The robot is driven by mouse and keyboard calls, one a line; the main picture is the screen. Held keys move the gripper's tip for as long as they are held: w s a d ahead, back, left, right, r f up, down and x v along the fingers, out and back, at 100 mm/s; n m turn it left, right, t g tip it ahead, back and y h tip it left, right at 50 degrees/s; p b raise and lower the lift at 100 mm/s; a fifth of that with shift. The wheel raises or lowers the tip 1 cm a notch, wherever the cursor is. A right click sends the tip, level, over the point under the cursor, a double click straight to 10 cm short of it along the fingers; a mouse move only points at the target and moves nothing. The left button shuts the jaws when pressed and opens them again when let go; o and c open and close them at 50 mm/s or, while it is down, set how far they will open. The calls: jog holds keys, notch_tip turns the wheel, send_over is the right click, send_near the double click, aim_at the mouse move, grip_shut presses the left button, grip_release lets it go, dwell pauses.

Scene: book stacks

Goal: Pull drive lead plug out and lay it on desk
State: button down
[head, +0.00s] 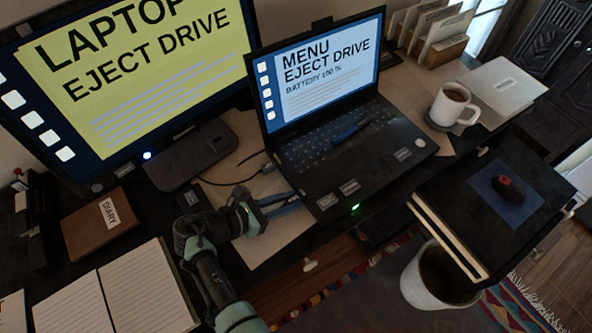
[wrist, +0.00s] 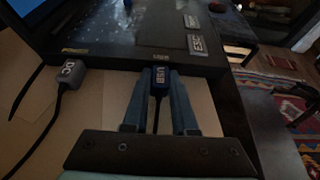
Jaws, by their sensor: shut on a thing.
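In the head view my gripper (head: 287,204) is at the laptop's left side, low over the desk (head: 262,240), and hides the plug. A grey plug (wrist: 70,70) marked DC is at the same laptop edge, to the left.
A monitor (head: 130,80) stands behind on its base (head: 188,155). A diary (head: 100,222) and an open notebook (head: 120,290) lie left. A mug (head: 452,105) stands right of the laptop. A pen (head: 350,131) lies on the keyboard.

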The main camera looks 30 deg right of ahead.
jog(key=shift+s+a, duration=0.2)
jog(key=shift+a, duration=2.75)
